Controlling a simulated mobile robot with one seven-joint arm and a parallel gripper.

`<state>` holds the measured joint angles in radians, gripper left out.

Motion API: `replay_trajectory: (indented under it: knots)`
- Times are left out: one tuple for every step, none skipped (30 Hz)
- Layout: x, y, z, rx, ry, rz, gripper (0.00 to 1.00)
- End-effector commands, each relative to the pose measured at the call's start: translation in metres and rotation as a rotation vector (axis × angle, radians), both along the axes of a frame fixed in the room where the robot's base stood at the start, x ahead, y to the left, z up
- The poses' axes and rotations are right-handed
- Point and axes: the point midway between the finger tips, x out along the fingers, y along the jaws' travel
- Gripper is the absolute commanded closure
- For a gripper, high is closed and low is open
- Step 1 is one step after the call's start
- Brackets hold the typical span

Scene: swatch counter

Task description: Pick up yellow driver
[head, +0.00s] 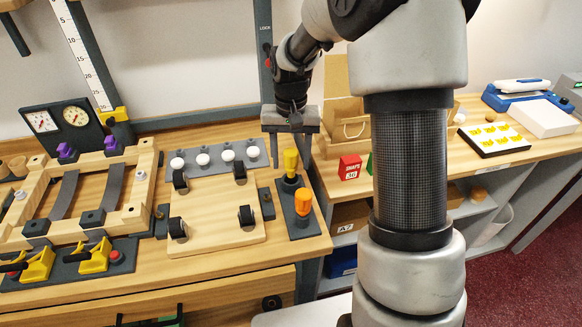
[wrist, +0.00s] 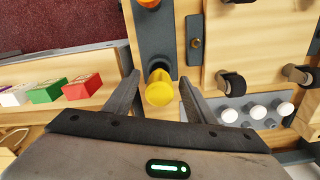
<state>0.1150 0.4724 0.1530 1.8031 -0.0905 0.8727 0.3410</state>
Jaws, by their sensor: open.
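The yellow driver (head: 290,162) stands upright in a dark holder (head: 300,228) at the right end of the workbench. My gripper (head: 289,152) is just above and around it, pointing down. In the wrist view the yellow driver (wrist: 160,88) shows from above between the two open fingers of my gripper (wrist: 160,90), with a gap on both sides. The fingers do not appear to touch it. An orange-handled driver (head: 303,202) stands in the same holder, nearer the front edge.
Red (head: 349,167) and green boxes stand on the right-hand counter. My arm hides part of that counter.

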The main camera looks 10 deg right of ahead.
Motion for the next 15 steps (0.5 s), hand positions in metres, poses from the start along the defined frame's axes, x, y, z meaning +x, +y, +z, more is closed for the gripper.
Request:
replay_trajectory:
  knots:
    - [0.0001, -0.0001, 0.0003, 0.0, 0.0, 0.0, 0.5]
    - [0.0, -0.0001, 0.0004, 0.0, 0.0, 0.0, 0.5]
    - [0.0001, -0.0001, 0.0004, 0.0, 0.0, 0.0, 0.5]
    - [0.0, -0.0001, 0.0005, 0.0, 0.0, 0.0, 0.51]
    - [0.0, -0.0001, 0.0005, 0.0, 0.0, 0.0, 0.56]
    - [0.0, -0.0001, 0.0006, 0.0, 0.0, 0.0, 0.63]
    - [0.0001, -0.0001, 0.0006, 0.0, 0.0, 0.0, 0.68]
    - [0.0001, -0.0001, 0.0006, 0.0, 0.0, 0.0, 0.73]
    - [0.0001, -0.0001, 0.0007, 0.0, 0.0, 0.0, 0.8]
    - [0.0001, -0.0001, 0.0007, 0.0, 0.0, 0.0, 0.85]
    - [0.0001, -0.0001, 0.0007, 0.0, 0.0, 0.0, 0.9]
    - [0.0001, -0.0001, 0.0007, 0.0, 0.0, 0.0, 0.92]
    - [0.0003, -0.0001, 0.001, 0.0, -0.001, 0.0, 0.91]
    - [0.0002, -0.0001, 0.001, 0.0, -0.001, -0.001, 0.91]
    - [0.0003, -0.0001, 0.0011, 0.0, -0.001, 0.0, 0.91]
